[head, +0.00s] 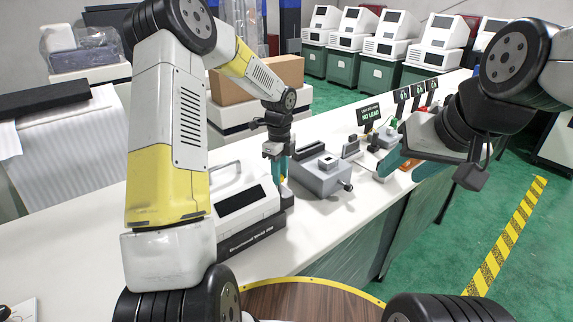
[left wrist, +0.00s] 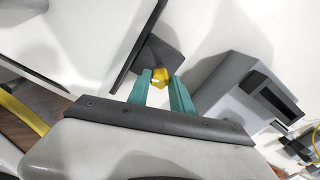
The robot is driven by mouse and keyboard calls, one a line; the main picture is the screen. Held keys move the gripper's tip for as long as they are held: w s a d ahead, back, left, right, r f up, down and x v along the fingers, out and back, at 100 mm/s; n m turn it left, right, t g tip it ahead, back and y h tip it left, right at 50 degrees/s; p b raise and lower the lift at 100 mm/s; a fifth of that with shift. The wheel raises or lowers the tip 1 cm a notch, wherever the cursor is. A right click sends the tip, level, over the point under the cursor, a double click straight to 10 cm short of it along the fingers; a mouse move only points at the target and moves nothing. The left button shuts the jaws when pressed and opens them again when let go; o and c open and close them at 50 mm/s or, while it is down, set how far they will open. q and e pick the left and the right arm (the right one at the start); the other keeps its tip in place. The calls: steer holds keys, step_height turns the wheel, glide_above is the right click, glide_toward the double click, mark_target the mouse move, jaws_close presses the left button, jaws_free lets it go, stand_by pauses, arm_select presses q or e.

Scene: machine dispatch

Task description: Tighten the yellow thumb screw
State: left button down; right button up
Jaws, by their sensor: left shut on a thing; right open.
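The yellow thumb screw (left wrist: 160,76) shows in the left wrist view, beside a dark grey part (left wrist: 157,50) at the end of the white instrument. My left gripper (left wrist: 163,86) has its green fingertips on either side of the screw and is shut on it. In the head view my left gripper (head: 281,178) points down at the right end of the white instrument (head: 240,187), and its fingers mostly hide the screw there.
A grey box with a lever (head: 322,176) stands just right of my left gripper. Small signs (head: 369,115) and small devices stand farther along the white bench (head: 330,235). A cardboard box (head: 258,78) sits behind. The bench front is clear.

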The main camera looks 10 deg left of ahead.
arm_select(q)
steer(key=m, duration=0.5)
steer(key=shift+r+m, duration=0.1)
steer(key=shift+m, duration=0.2)
stand_by(0.5)
steer(key=c, duration=1.1)
jaws_free()
steer(key=shift+c, duration=0.2)
step_height(320, 180, up, 7)
steer(key=shift+f, duration=0.15)
steer(key=shift+r, duration=0.5)
